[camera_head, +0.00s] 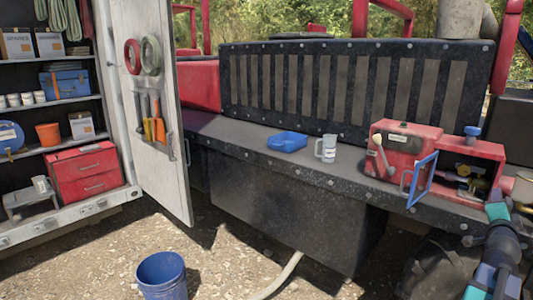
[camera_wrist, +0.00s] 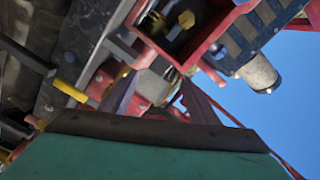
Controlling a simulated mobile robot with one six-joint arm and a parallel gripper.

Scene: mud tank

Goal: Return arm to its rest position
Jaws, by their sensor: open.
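My arm (camera_head: 500,245) rises from the bottom right of the head view, in front of the right end of the dark ledge. Its teal end is just below the open red box (camera_head: 484,152). In the wrist view the two dark fingers of my gripper (camera_wrist: 158,92) stand apart, with nothing seen between them. The red box's opening (camera_wrist: 180,25) shows past the fingers, tilted in that view. A yellow-brass fitting (camera_head: 464,170) is inside the box.
The box's blue-framed door (camera_head: 419,180) stands open to the left. A blue bucket (camera_head: 162,276) stands on the gravel. A white cabinet door (camera_head: 160,100) stands open at left.

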